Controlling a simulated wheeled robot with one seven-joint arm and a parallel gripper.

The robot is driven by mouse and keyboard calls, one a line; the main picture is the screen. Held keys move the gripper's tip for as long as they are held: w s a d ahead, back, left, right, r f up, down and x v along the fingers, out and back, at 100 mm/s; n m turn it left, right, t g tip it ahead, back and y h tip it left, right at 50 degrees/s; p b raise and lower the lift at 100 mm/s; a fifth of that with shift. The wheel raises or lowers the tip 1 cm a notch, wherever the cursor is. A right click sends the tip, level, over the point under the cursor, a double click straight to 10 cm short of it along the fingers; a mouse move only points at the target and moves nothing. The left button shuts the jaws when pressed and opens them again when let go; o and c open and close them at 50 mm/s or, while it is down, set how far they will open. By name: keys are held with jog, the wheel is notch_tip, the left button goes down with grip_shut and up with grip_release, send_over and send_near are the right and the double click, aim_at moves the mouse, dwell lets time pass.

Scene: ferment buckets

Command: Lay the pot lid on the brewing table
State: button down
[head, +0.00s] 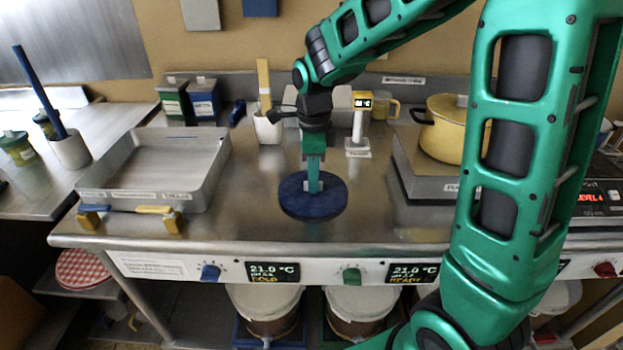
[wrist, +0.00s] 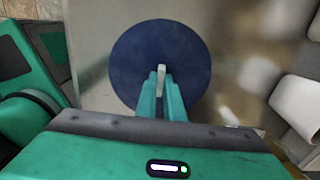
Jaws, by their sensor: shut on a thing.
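The pot lid (head: 325,207) is a dark blue disc with a small pale grip at its middle. It is low over the middle of the steel brewing table (head: 250,225); I cannot tell if it touches the surface. My gripper (head: 313,187) points straight down and is shut on the lid's grip. In the wrist view the lid (wrist: 135,65) lies flat below my gripper (wrist: 161,82), and the fingertips pinch the pale grip.
A metal tray (head: 88,192) stands left. A yellow pot (head: 447,135) stands on a hotplate (head: 408,165) at right. Behind the lid are a white holder (head: 267,128) and a small display stand (head: 358,148). The table is clear on both sides of the lid.

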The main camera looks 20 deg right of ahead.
jog(key=c, duration=1.9)
grip_release()
jog(key=shift+o, duration=0.2)
notch_tip(320, 180, up, 12)
jog(key=shift+d, duration=0.1)
jog(key=s+d+f+n, duration=0.3)
jog(key=s+d+n, duration=0.5)
jog(key=s, duration=0.5)
jog(key=s+d+f+n, duration=0.4)
jog(key=s+d+n, duration=0.4)
jog(key=s, duration=0.5)
jog(key=shift+s+d+f, duration=0.15)
jog(key=shift+d+f, duration=0.1)
jog(key=shift+d, duration=0.3)
